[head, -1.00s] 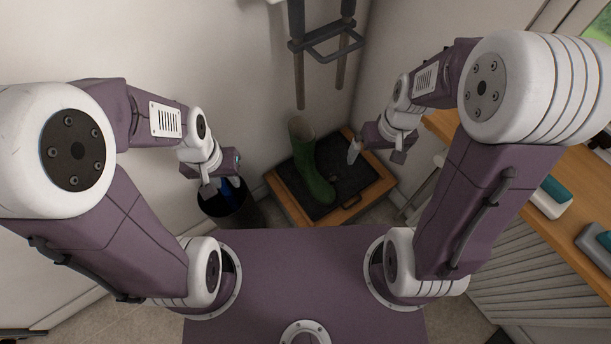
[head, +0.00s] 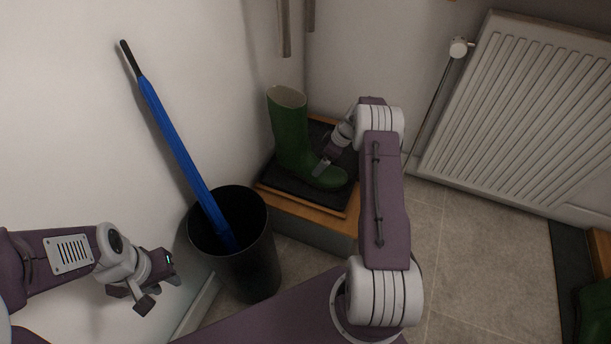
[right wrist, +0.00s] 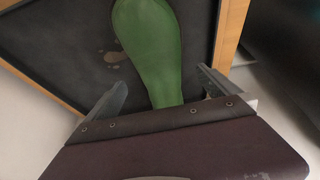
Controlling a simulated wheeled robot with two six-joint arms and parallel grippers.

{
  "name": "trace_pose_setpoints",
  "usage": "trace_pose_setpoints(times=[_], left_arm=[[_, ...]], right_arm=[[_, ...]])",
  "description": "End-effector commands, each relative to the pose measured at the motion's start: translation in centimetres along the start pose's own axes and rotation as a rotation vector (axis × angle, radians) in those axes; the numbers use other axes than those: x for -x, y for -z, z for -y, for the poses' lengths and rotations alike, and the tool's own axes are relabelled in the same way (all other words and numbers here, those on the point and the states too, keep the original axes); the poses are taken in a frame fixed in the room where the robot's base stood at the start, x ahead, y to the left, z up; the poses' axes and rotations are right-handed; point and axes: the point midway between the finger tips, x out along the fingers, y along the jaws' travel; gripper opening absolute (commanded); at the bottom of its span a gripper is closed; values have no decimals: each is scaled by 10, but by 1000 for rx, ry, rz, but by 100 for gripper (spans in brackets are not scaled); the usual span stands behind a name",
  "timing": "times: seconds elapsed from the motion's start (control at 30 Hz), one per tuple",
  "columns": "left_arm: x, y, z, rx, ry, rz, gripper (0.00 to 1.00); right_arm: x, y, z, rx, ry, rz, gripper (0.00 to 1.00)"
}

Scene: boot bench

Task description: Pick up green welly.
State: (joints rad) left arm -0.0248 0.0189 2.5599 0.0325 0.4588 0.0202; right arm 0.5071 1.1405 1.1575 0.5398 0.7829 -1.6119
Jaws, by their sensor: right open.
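The green welly (head: 288,130) stands upright on a black tray mat, its toe pointing right. My right gripper (head: 325,163) is at the foot of the welly, coming from the upper right and partly hidden by my right arm. In the right wrist view my right gripper (right wrist: 158,90) is open, with one finger on each side of the green welly (right wrist: 150,45); I cannot tell whether they touch it. My left gripper (head: 160,288) is open and empty at the lower left, beside the black bin.
A black bin (head: 262,262) holds a blue umbrella (head: 178,145) leaning on the wall. The mat lies on a wood-edged platform (head: 300,207). A white radiator (head: 530,115) is at the right. Another green object (head: 595,300) shows at the lower right edge. The tiled floor between is clear.

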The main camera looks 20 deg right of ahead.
Motion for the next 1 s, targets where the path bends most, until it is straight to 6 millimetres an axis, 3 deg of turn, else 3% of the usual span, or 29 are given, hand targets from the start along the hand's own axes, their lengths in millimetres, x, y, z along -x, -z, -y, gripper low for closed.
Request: trace_pose_setpoints(times=[0.23, 0.47, 0.7, 0.97, 1.0], left_arm=[[-28, -3, 0, 0, 0, 0, 31], [-35, -4, 1, 0, 0, 0, 31], [-75, -8, 2, 0, 0, 0, 31], [-73, -8, 1, 0, 0, 0, 31], [-73, -8, 1, 0, 0, 0, 31]], right_arm=[[-37, -2, 1, 1, 2, 2, 100], [-46, -1, 0, -1, 1, 1, 100], [-88, -4, -1, 1, 1, 1, 100], [-89, -1, -1, -1, 1, 2, 100], [-89, -1, -1, -1, 1, 2, 89]])
